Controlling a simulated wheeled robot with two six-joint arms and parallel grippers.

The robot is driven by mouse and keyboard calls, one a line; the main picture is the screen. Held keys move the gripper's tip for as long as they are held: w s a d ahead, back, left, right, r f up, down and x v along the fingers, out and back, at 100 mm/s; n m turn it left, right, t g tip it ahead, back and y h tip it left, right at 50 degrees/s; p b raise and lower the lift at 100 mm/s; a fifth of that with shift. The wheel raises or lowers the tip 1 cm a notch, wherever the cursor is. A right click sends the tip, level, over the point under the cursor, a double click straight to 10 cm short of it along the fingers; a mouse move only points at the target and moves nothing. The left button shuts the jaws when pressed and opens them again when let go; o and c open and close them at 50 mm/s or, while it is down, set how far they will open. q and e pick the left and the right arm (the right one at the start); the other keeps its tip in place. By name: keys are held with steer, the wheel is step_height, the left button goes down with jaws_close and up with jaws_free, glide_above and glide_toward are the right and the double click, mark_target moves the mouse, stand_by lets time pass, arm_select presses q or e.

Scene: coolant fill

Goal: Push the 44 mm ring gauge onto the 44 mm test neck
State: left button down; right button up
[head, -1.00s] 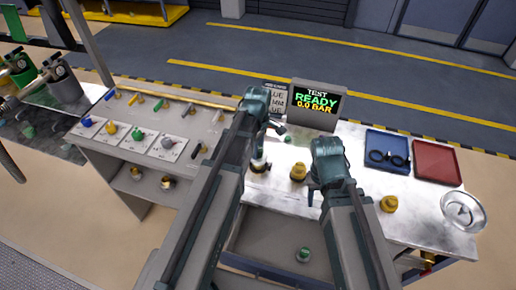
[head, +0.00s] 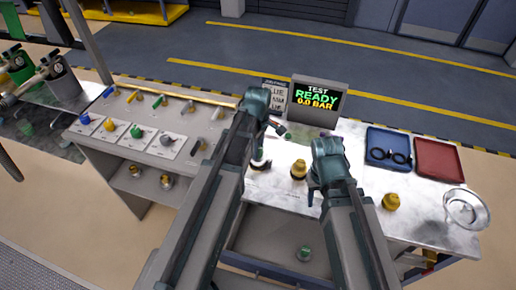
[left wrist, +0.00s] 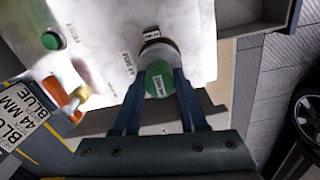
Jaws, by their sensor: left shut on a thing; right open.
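In the left wrist view my left gripper (left wrist: 158,76) is shut on a round piece (left wrist: 159,82) with a green face and a small label. I cannot read the label fully or tell if this is the 44 mm ring gauge. Just beyond it is a round dark-and-brass fitting (left wrist: 158,44) on the white worktop, likely a test neck; contact cannot be judged. In the head view my left arm partly covers this spot. Brass necks stand at the middle (head: 298,170) and right (head: 390,202) of the worktop. My right gripper (head: 316,192) is open beside the middle one.
A blue tray (head: 374,164) with dark rings and a red tray (head: 437,163) lie at the right, near a round metal dish (head: 466,209). A side bench (head: 150,105) with coloured parts stands left.

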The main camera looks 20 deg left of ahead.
arm_select(q)
steer(key=shift+f+b, duration=0.4)
steer(key=shift+f, duration=0.1)
steer(key=shift+c, duration=1.9)
jaws_free()
steer(key=shift+r, duration=0.1)
steer(key=shift+r, duration=0.1)
step_height(320, 180, up, 14)
steer(key=p, duration=1.4)
steer(key=shift+f, duration=0.25)
steer(key=s+d+f+m+b, duration=0.5)
steer(key=s+f+m+b, duration=0.1)
steer(key=m, duration=0.3)
steer(key=s+d+f+m+y+b, duration=0.1)
steer(key=s+d+f+m+b, duration=0.4)
steer(key=m, duration=0.5)
steer(key=s+f+b, duration=0.2)
steer(key=s, duration=0.1)
steer(key=shift+s+d+m, duration=0.2)
steer(key=shift+d+m, duration=0.1)
steer(key=shift+d, duration=0.05)
